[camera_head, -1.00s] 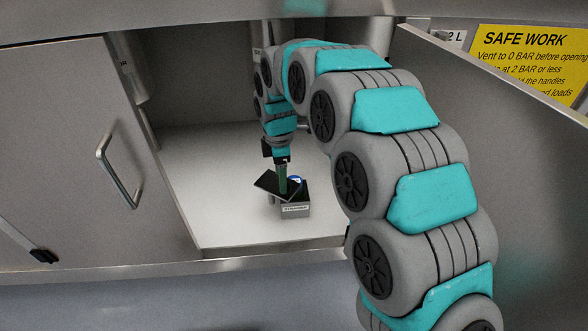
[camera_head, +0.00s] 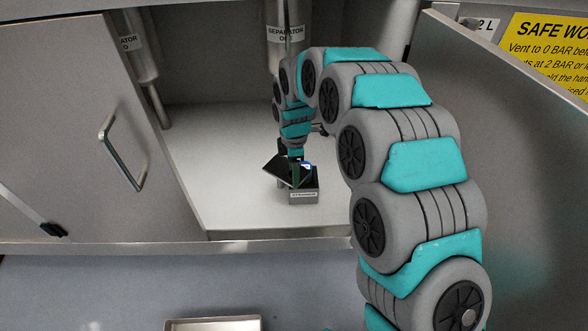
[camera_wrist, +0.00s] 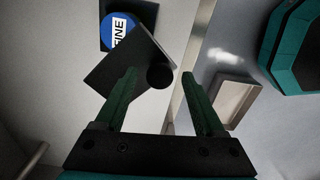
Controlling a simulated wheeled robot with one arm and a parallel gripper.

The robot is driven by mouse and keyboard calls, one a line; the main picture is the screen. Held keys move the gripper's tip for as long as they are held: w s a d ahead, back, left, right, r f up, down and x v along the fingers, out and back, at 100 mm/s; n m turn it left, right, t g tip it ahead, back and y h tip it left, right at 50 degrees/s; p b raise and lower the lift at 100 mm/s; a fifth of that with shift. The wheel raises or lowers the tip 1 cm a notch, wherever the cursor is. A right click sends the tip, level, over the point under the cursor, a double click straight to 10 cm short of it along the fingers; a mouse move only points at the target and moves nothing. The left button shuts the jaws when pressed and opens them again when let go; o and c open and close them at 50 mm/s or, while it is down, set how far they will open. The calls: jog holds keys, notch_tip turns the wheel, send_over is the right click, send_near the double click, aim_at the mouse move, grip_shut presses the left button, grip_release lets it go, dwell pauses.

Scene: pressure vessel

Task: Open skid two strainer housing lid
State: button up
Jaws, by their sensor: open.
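The strainer housing (camera_head: 304,196) is a small grey box with a label on its front, standing on the cabinet floor. Its dark square lid (camera_head: 280,170) sits askew, turned off the box's outline. In the wrist view the lid (camera_wrist: 115,75) has a round black knob (camera_wrist: 159,77), and a blue disc marked "FINE" (camera_wrist: 118,31) shows uncovered beside it in the housing. My gripper (camera_head: 295,163) is over the lid. In the wrist view my gripper (camera_wrist: 160,75) is open, with its green fingers apart on either side of the knob; contact cannot be told.
The cabinet's left door (camera_head: 75,120) has a bar handle, and an open panel (camera_head: 500,150) stands right of my arm. Separator pipes (camera_head: 288,35) hang behind. An empty shallow tray (camera_head: 213,325) lies below the front edge. The cabinet floor (camera_head: 220,150) is clear left of the housing.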

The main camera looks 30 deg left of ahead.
grip_shut()
dwell(0.6)
dwell(0.8)
